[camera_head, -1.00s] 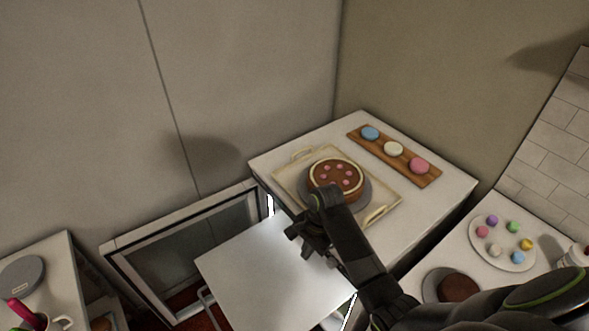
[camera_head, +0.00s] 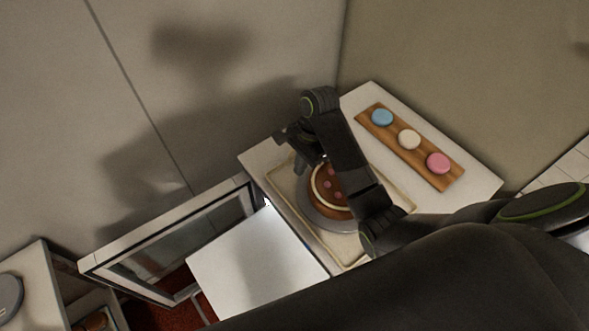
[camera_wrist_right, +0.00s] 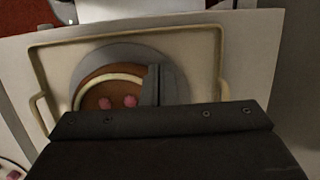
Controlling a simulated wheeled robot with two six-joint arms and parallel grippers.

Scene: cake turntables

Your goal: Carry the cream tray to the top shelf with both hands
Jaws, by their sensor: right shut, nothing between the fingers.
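The cream tray (camera_head: 398,193) lies flat on the white cabinet top, and its rim and two raised handles show in the right wrist view (camera_wrist_right: 62,62). A chocolate cake (camera_head: 322,186) with a pale rim and pink dots sits on a grey round stand (camera_head: 318,217) on the tray. My right gripper (camera_head: 297,160) is shut and empty, above the tray's back left part beside the cake. Its forearm hides part of the cake and tray. In the wrist view the gripper covers the lower part of the cake (camera_wrist_right: 108,95). My left gripper is not in view.
A white panel (camera_head: 245,258) with a handle stands out in front of the cabinet, beside a dark framed opening (camera_head: 180,240). The wall (camera_head: 230,60) rises close behind.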

